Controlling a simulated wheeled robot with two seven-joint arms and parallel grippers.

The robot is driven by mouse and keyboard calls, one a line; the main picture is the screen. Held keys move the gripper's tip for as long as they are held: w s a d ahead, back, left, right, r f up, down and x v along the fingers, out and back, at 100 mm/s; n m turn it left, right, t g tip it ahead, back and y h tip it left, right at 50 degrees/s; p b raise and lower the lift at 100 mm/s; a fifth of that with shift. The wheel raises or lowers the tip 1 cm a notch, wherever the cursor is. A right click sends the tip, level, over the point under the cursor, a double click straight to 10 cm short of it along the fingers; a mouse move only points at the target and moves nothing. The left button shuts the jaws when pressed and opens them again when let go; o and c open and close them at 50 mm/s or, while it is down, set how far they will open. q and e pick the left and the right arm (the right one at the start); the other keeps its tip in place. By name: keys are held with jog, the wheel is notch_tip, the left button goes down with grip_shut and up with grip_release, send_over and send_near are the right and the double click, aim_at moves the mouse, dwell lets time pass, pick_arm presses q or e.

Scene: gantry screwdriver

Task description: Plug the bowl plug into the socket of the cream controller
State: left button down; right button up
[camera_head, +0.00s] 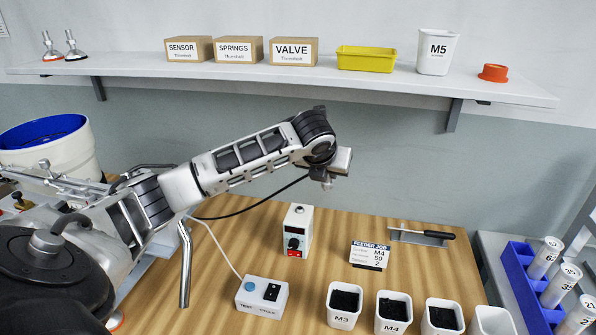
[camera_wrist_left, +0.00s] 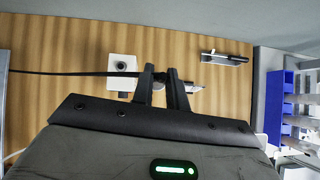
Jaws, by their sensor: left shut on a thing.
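My left gripper (camera_head: 327,183) hangs above the table, behind and to the right of the cream controller (camera_head: 297,231), clear of it. In the left wrist view my left gripper (camera_wrist_left: 160,72) is shut on the bowl plug (camera_wrist_left: 160,75), which is small, dark and mostly hidden between the fingers. Its black cable (camera_head: 262,203) runs off to the left. The controller has a black knob and a red lower front. In the left wrist view the controller (camera_wrist_left: 117,77) lies left of the fingers, with a dark round spot on top that looks like the socket (camera_wrist_left: 121,66). My right gripper is not in view.
A white test-cycle box (camera_head: 262,296) stands front left of the controller. Several white bins, including M3 (camera_head: 343,318), line the front. A shelf (camera_head: 140,67) runs above.

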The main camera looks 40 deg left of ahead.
pick_arm(q)
jog(key=a+f+n, duration=0.1)
jog(key=a+f, duration=0.3)
jog(key=a, duration=0.4)
jog(key=shift+y, duration=0.3)
jog(key=shift+s+f+b, duration=0.2)
jog(key=shift+f+b, duration=0.15)
jog(key=shift+f, duration=2.6)
jog(key=shift+r+n+g+y+p, duration=0.1)
jog(key=shift+n+g+y+p, duration=0.3)
jog(key=shift+n, duration=0.3)
jog(key=shift+w+d+n+g+y, duration=0.1)
jog(key=shift+n+g+y, duration=0.25)
jog(key=shift+n, duration=0.35)
jog(key=n+g+y, duration=0.1)
jog(key=n, duration=0.2)
jog(key=shift+g+y, duration=0.25)
jog(key=shift+y, duration=0.1)
jog(key=shift+n, duration=0.5)
jog(key=shift+w+g, duration=0.2)
jog(key=shift+g, duration=0.1)
